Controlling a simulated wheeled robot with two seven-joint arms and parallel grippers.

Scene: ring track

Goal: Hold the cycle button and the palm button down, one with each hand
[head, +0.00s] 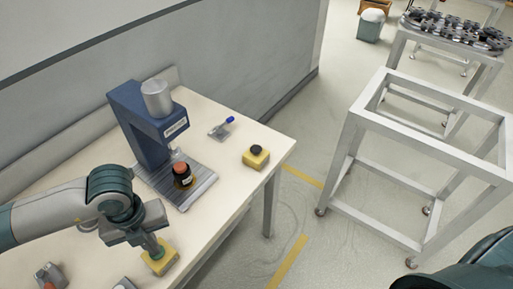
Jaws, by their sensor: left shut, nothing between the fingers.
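A yellow button box with a round black top (256,157) sits near the right edge of the white table, clear of any gripper. A second yellow button box (161,261) sits at the table's front, below my left gripper (156,248). I cannot tell by marking which is the cycle button and which the palm button. My left gripper is shut and empty, pointing down at the second box. Its tips are at or just over a green spot on top; whether they touch or press it is unclear. My right gripper is out of view.
A blue press (150,135) stands on the table (232,186), with a red-and-black part (183,176) on its grey plate. A blue-tipped item (222,127) lies behind. Small items sit at front left. A bare metal frame stand (360,120) is at right, beyond open floor.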

